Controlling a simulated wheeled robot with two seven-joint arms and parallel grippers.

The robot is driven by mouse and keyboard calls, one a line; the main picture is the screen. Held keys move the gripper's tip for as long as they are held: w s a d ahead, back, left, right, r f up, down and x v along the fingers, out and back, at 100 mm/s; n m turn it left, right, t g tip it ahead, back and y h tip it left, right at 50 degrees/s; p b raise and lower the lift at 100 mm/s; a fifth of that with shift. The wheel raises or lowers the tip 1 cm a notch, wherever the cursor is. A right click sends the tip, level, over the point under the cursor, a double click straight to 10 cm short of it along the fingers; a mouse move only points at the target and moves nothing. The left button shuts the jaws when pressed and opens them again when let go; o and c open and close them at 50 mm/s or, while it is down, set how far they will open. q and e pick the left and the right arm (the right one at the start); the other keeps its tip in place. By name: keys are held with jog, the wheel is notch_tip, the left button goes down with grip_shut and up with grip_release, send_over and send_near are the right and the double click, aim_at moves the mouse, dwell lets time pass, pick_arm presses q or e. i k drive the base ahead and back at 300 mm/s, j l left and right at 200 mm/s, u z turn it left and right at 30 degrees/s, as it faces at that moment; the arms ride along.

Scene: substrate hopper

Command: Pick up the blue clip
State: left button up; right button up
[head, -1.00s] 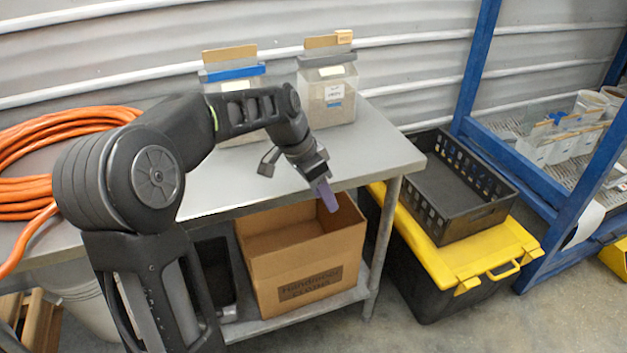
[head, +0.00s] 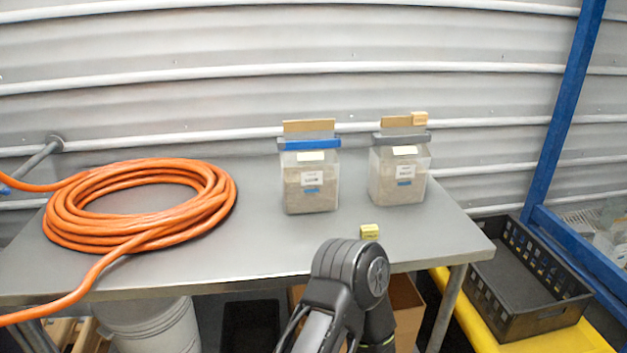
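The blue clip (head: 309,144) lies across the top of the left clear bag (head: 310,190) of grey-brown substrate on the metal table. A tan card stands up behind the clip. A grey clip (head: 401,138) closes the similar right bag (head: 400,178). One of my arms rises from the bottom edge in front of the table, right of centre. Its gripper is out of sight, and my other gripper is also not in view.
An orange hose coil (head: 140,205) covers the left of the table (head: 240,245). A small yellow block (head: 369,231) sits near the front edge. A black crate (head: 525,280) on a yellow lid and a blue frame (head: 565,110) stand at right.

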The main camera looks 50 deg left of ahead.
aim_at(283, 145)
jog(key=l+u, duration=0.1)
jog(key=u, duration=1.55)
jog(key=i+l, duration=0.05)
